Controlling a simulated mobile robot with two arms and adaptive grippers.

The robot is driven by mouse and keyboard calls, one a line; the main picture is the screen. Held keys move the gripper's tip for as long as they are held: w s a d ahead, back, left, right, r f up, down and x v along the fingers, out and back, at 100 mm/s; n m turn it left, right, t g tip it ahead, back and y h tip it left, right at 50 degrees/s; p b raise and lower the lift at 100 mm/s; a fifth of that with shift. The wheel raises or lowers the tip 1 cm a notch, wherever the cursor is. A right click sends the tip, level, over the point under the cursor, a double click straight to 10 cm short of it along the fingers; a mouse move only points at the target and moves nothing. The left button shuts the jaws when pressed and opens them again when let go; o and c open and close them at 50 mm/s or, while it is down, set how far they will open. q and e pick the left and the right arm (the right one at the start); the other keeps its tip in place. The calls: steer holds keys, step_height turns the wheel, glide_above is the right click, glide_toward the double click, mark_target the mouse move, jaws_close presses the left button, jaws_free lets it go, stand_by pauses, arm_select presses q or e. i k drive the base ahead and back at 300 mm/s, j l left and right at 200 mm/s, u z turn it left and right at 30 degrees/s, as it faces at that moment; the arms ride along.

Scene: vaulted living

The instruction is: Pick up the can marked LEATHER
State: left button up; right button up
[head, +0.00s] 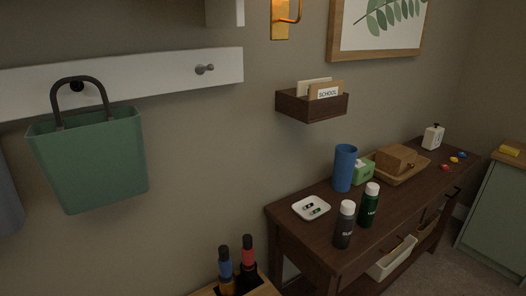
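Two spray-type cans with white caps stand upright on the dark wooden console table (420,185), near its front left corner. The green can (368,209) has white lettering that seems to start with L; the rest is too small to read surely. The dark grey can (344,231) stands just left of it and nearer to me. Its lettering is partly turned away and not clearly legible. Neither of my grippers shows in the head view.
A blue cylinder (344,168), a white dish (311,208) with small items, a green box (363,173) and a tray holding a brown box (396,160) are behind the cans. A green bag (90,160) hangs left. A wooden holder (262,288) stands below.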

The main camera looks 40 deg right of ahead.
mark_target(370, 196)
steer(key=z, duration=2)
